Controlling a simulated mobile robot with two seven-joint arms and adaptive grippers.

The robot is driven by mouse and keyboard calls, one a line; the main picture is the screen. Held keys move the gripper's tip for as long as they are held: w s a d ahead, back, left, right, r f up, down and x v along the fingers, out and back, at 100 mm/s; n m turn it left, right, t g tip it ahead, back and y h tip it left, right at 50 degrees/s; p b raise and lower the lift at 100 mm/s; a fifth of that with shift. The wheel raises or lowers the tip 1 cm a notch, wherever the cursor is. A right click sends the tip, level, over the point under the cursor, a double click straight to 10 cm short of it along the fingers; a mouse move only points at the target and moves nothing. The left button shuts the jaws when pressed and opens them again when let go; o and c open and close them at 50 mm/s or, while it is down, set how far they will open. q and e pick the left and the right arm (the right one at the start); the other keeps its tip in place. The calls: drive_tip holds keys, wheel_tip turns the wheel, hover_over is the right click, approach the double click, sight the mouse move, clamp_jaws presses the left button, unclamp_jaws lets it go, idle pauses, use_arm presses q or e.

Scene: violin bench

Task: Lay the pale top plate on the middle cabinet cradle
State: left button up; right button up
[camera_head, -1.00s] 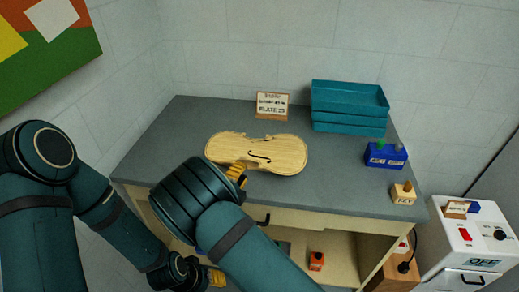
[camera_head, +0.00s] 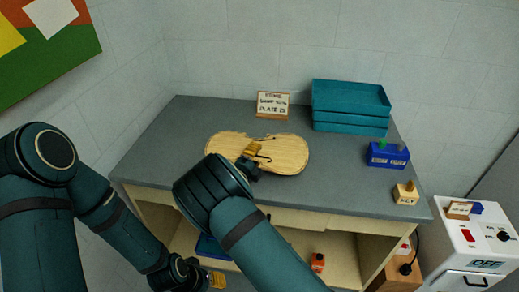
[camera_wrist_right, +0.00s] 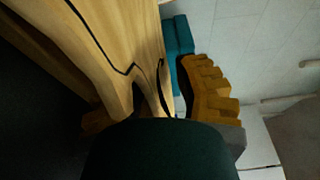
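The pale violin-shaped top plate (camera_head: 285,153) lies on the grey bench top; it also fills the upper left of the wrist view (camera_wrist_right: 110,45). My right gripper (camera_head: 250,158) is at the plate's near waist. In the wrist view its ridged yellow fingers (camera_wrist_right: 155,108) are apart, one above the plate and one partly hidden beneath its edge. A gap shows between the upper finger and the plate. My left gripper (camera_head: 217,279) is low in front of the cabinet, its opening unclear. I cannot make out the middle cradle; my right arm covers much of the cabinet (camera_head: 340,258).
Teal stacked trays (camera_head: 350,105) and a sign (camera_head: 272,105) stand at the back. A blue block (camera_head: 388,155) and a wooden block (camera_head: 405,194) stand on the right. A blue item (camera_head: 208,247) and a red bottle (camera_head: 317,262) are in the cabinet. A white machine (camera_head: 475,240) stands at right.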

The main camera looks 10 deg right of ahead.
drive_tip(key=shift+c, duration=0.4)
clamp_jaws()
